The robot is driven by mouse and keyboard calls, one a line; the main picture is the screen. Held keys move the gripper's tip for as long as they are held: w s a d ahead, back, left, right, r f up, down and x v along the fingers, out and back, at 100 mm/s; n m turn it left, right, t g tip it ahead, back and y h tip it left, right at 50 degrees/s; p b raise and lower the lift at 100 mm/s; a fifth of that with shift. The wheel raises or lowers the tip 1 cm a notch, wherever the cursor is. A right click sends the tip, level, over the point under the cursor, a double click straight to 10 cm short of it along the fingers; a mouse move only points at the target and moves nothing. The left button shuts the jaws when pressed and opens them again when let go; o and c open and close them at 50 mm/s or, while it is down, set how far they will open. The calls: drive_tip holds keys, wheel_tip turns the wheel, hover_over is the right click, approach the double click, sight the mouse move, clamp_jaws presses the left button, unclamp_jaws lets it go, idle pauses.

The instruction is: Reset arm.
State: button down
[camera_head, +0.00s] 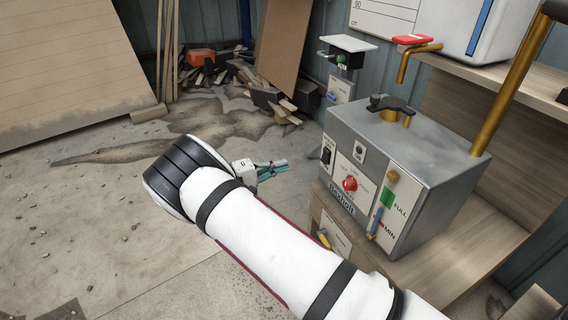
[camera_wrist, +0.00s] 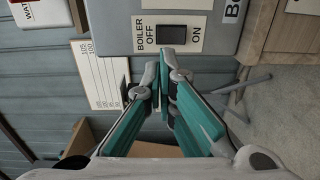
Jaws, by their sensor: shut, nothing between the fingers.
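My gripper (camera_head: 272,170) is in front of the boiler's left side in the head view, past my white arm. Its teal fingers also show in the wrist view (camera_wrist: 168,65), with the tips together and nothing between them. The grey boiler (camera_head: 410,125) stands on a wooden bench at the right. A boiler switch (camera_wrist: 172,34) marked OFF and ON shows in the wrist view, just beyond the fingertips. The gap between tips and panel is hard to judge. In the head view the boiler front has a red knob (camera_head: 350,184) and a blue handle (camera_head: 374,224).
A wooden shelf (camera_head: 500,75) holds a white tank with a red-handled tap (camera_head: 414,41). A brass pipe (camera_head: 510,85) rises at the right. Scrap wood (camera_head: 285,108) lies by the back wall. The concrete floor (camera_head: 80,210) at the left is mostly clear.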

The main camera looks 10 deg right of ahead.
idle(0.3)
drive_tip(key=s+d+r+m+g+y, duration=0.2)
drive_tip(key=s+d+r+g+y, duration=0.25)
drive_tip(key=s+d+r, duration=0.45)
drive_tip(key=s+d+r+m+g+y, duration=0.2)
drive_tip(key=s+d+r+g+y, duration=0.25)
drive_tip(key=s+r, duration=0.7)
drive_tip(key=s+r+t+y, duration=0.1)
drive_tip(key=s+r+y, duration=0.15)
drive_tip(key=s, duration=0.55)
drive_tip(key=s+r+t+y, duration=0.1)
drive_tip(key=s+r+y, duration=0.15)
drive_tip(key=s, duration=0.55)
drive_tip(key=s+a+f+t+y, duration=0.2)
drive_tip(key=s+a+y, duration=0.15)
drive_tip(key=s, duration=0.95)
wheel_tip(320, 180, up, 30)
drive_tip(key=t+p, duration=0.4)
drive_tip(key=p, duration=2.4)
drive_tip(key=shift+s+r+h+p, duration=0.15)
drive_tip(key=shift+r+h+p, duration=0.1)
drive_tip(key=shift+h+p, duration=0.1)
